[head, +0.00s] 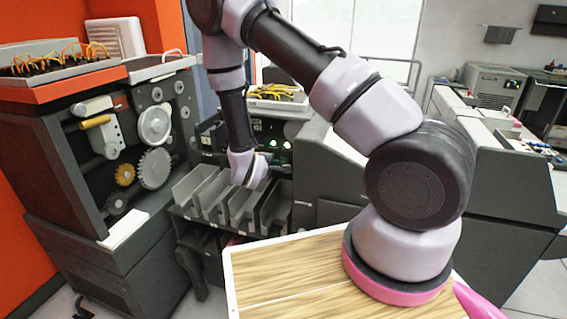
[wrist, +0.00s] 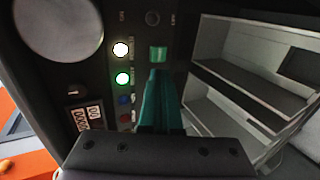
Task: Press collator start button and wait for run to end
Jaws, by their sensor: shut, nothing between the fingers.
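The collator's dark control panel (wrist: 85,70) fills the left and middle of the wrist view. A green square button (wrist: 158,53) sits on it, just beyond the fingertips. My gripper (wrist: 158,76) is shut and empty, with its teal fingers pointing at that button. I cannot tell whether they touch it. A white lamp (wrist: 120,49) and a green lamp (wrist: 123,78) are lit. A blue lamp (wrist: 124,99) and a red one (wrist: 125,118) look dim. In the head view the collator (head: 335,175) stands behind my arm, and my fingers are hidden there.
Grey card trays (head: 200,190) stand in a row below my wrist. A small counter (wrist: 88,115) is on the panel. A machine with exposed gears (head: 153,168) stands at the left. A wooden tabletop (head: 285,275) lies in front, beneath my arm's base.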

